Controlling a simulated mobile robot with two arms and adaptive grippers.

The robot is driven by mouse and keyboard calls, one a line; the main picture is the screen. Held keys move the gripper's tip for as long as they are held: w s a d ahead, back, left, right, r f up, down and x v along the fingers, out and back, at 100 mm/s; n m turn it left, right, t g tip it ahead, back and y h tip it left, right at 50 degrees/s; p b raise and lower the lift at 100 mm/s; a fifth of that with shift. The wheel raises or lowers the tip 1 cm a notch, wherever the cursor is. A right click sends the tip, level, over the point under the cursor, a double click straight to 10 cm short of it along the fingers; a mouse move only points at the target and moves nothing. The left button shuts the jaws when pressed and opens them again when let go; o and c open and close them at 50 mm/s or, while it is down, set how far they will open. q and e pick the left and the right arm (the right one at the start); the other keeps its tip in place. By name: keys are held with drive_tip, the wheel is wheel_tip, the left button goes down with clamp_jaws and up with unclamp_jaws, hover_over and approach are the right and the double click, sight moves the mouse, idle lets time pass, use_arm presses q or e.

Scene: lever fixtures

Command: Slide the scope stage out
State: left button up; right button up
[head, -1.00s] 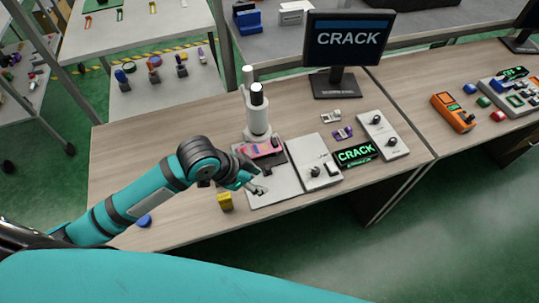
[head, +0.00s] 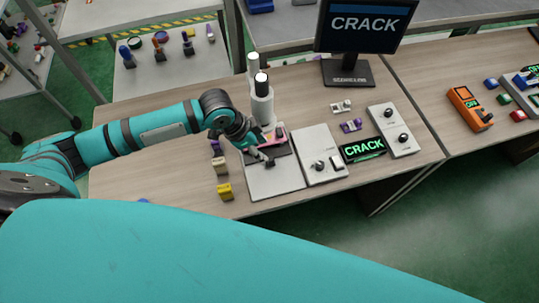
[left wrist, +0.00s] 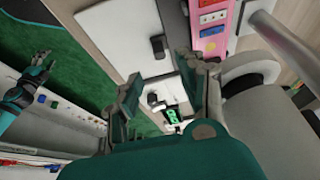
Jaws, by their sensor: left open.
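The white scope (head: 261,104) stands upright at the back of its pale grey base plate (head: 277,183). Its pink stage (head: 278,137) sits low in front of the column, partly hidden behind my left gripper. The pink stage (left wrist: 210,28) also shows at the top of the left wrist view, with coloured parts on it. My left gripper (head: 268,158) is open and empty, just in front of the stage and over the base plate. Its two fingers (left wrist: 163,82) are spread in the left wrist view. A teal arm with a small dark gripper (left wrist: 36,72), apparently my right, shows far left there.
A grey panel (head: 310,142) with a knob and a switch lies right of the base plate. Beyond are a CRACK display (head: 363,149), another knob panel (head: 395,133) and a monitor (head: 362,27). A yellow block (head: 225,191) sits left of the plate.

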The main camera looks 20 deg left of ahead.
sight(271, 159)
use_arm(q)
drive_tip(key=x, duration=0.7)
drive_tip(key=shift+f, duration=0.3)
drive_tip(key=shift+c, duration=0.5)
clamp_jaws()
drive_tip(key=shift+d, duration=0.1)
